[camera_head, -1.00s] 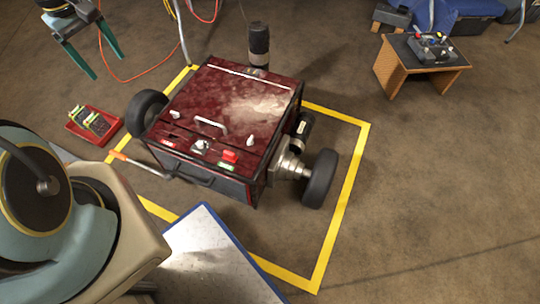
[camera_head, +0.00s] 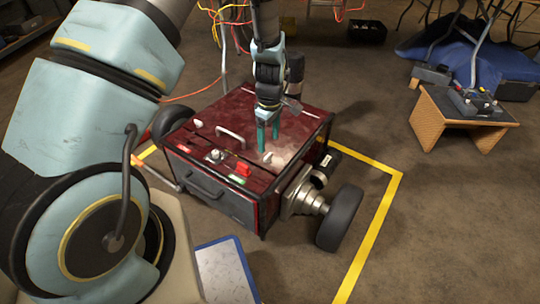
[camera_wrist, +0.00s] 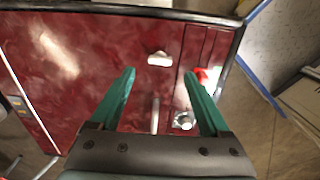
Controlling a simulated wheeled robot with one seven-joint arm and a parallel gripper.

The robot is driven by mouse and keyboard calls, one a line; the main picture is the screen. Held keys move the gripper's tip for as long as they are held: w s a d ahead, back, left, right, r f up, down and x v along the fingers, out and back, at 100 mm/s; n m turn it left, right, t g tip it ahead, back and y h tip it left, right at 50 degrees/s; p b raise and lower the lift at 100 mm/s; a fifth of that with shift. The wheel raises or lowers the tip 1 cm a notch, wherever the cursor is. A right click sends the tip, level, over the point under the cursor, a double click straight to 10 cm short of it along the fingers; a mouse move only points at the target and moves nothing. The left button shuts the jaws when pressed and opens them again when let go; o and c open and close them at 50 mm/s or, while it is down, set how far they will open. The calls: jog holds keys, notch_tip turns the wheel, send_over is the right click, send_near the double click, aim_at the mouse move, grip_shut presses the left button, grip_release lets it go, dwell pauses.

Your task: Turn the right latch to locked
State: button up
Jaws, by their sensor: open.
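The red box-shaped unit (camera_head: 285,115) has two small white latches on its lid. The right latch (camera_head: 268,157) is near the lid's front right corner. It also shows in the wrist view (camera_wrist: 159,59), just past the fingertips, its long side crosswise to the lid handle. The left latch (camera_head: 196,125) is beyond the handle and is not visible in the wrist view. My gripper (camera_head: 268,148) points down over the lid beside the right latch. Its teal fingers are open and empty in the wrist view (camera_wrist: 159,76). I cannot tell how high the tips are.
The lid handle (camera_head: 230,138), a silver knob (camera_head: 215,156) and a red button (camera_head: 243,170) are close to the right latch. A wheel (camera_head: 340,218) stands out at the right. A wooden stand (camera_head: 460,122) is farther right. Floor between them is clear.

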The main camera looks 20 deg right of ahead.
aim_at(268, 155)
notch_tip(268, 155, down, 6)
jog(key=shift+a+f+b, duration=0.1)
jog(key=shift+a+b, duration=0.05)
jog(key=shift+b, duration=0.35)
grip_shut()
dwell(0.5)
